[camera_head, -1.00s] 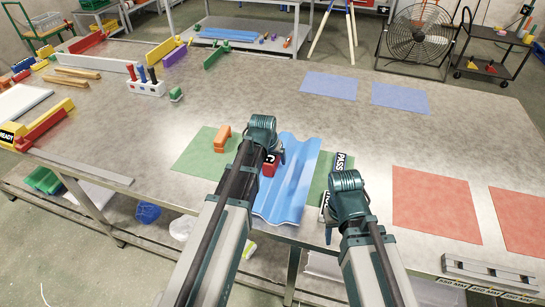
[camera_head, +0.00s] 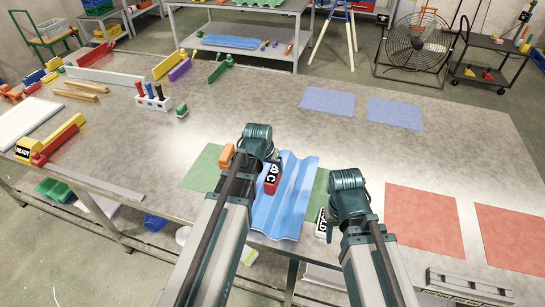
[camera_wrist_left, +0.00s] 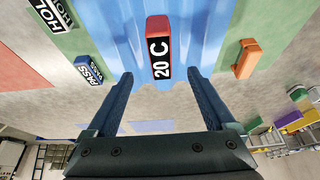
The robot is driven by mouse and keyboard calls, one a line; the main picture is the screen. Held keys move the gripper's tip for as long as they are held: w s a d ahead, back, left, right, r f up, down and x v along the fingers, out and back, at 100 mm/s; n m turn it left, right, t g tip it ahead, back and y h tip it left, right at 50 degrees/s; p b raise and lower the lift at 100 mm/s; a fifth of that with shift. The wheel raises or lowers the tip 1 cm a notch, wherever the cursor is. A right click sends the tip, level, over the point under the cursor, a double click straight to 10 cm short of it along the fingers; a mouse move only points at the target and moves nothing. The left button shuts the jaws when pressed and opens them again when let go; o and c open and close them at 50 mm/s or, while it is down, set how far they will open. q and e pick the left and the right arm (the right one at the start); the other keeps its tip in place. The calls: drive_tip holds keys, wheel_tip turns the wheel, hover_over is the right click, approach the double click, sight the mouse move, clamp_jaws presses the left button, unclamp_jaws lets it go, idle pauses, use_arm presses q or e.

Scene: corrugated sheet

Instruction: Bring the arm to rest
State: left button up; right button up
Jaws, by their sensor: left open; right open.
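My left gripper (camera_head: 257,142) is over the blue corrugated sheet's left edge in the head view, its fingers hidden there. In the left wrist view the left gripper (camera_wrist_left: 159,76) is open, with nothing between its fingers. The blue corrugated sheet (camera_head: 292,190) lies on the table. A red block labelled "20 C" (camera_head: 271,180) lies on it and also shows beyond the fingertips in the left wrist view (camera_wrist_left: 157,50). My right gripper (camera_head: 340,215) is right of the sheet, open and apparently empty; its fingers are partly hidden.
An orange block (camera_head: 227,157) lies on the green mat (camera_head: 203,166). PASS (camera_wrist_left: 88,69) and HOLD (camera_wrist_left: 52,14) blocks lie across the sheet from it. Red mats (camera_head: 420,215) lie right; a pen rack (camera_head: 152,100) stands back left.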

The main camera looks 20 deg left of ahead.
use_arm(q)
drive_tip(key=s+d+m+g, duration=0.1)
drive_tip(key=s+d+g, duration=0.1)
drive_tip(key=s+d, duration=0.4)
drive_tip(key=s+d+f+m+g+y, duration=0.1)
drive_tip(key=s+d+m+g, duration=0.1)
drive_tip(key=s+d, duration=0.5)
drive_tip(key=s+g, duration=0.1)
drive_tip(key=s, duration=0.4)
drive_tip(key=shift+s+d+f+y, duration=0.25)
drive_tip(key=shift+s+f+y, duration=0.05)
drive_tip(key=shift+s, duration=0.1)
